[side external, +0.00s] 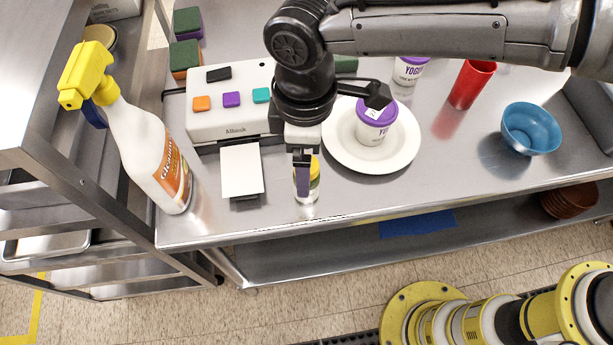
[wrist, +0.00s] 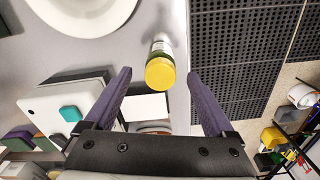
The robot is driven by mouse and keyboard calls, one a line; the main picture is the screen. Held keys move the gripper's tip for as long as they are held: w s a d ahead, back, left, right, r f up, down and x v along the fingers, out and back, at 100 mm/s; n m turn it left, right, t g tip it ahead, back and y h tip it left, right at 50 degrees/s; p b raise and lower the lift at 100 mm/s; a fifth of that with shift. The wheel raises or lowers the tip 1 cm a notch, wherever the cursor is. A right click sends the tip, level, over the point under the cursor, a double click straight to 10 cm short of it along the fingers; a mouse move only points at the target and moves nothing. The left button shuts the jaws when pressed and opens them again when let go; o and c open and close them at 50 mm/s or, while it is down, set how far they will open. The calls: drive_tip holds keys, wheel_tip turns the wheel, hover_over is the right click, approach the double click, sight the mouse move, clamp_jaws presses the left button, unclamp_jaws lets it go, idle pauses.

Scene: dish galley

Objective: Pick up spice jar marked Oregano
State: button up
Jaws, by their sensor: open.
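A small jar (wrist: 160,73) with a yellow lid and a green band stands near the front edge of the steel table. In the side external view the jar (side external: 314,188) is partly hidden behind a gripper finger. No Oregano label can be read in either view. My gripper (side external: 303,180) points down over the jar, with its fingers parted. In the wrist view my gripper (wrist: 162,98) is open and empty, and the jar shows between and beyond the two purple fingertips. I cannot tell whether a finger touches the jar.
A white plate (side external: 398,160) with a yogurt cup (side external: 376,122) on it stands right of the jar. A white box with coloured buttons (side external: 228,112) and a white card (side external: 241,170) lie to the left. A spray bottle (side external: 147,150), a red cup (side external: 470,84) and a blue bowl (side external: 531,129) stand farther off.

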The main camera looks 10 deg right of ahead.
wheel_tip(320, 180, down, 5)
drive_tip(key=shift+d, duration=0.1)
clamp_jaws()
idle(0.6)
